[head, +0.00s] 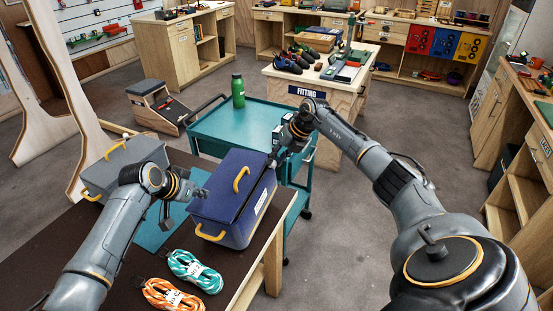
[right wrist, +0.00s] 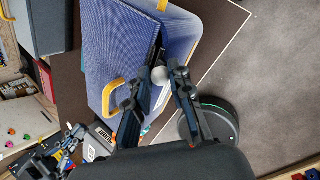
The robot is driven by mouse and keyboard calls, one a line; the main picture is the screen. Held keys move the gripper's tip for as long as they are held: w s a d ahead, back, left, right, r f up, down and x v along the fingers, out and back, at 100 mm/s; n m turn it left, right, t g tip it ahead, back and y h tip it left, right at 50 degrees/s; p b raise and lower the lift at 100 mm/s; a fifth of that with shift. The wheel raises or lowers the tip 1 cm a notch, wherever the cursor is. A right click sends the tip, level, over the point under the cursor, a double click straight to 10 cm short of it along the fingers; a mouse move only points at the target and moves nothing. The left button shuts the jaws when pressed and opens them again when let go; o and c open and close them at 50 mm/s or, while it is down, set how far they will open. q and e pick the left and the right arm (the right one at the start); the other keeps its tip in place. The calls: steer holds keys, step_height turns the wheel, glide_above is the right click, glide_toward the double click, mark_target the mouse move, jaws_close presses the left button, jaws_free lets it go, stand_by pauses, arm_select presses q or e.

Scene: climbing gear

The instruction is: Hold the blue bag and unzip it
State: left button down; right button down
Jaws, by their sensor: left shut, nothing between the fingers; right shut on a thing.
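The blue bag (head: 228,196) sits on the dark bench top, with a yellow handle on its lid and another at its front end. A dark seam runs along its right side under the lid. My right gripper (head: 274,160) is at the far right corner of the bag. In the right wrist view its fingers (right wrist: 166,72) close around a pale round zip pull (right wrist: 159,76) beside the dark seam (right wrist: 154,50). My left gripper (head: 197,193) is shut and empty at the bag's left side; I cannot tell whether it touches the bag.
Teal and orange rope coils (head: 195,271) lie in front of the bag. A grey case (head: 125,165) stands at the left on the bench (head: 235,275). A teal cart (head: 215,128) with a green bottle (head: 238,90) stands behind. Open floor lies to the right.

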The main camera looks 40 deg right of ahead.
steer(key=c, duration=1.1)
jaws_free()
steer(key=v, duration=1.2)
steer(key=shift+d, duration=0.1)
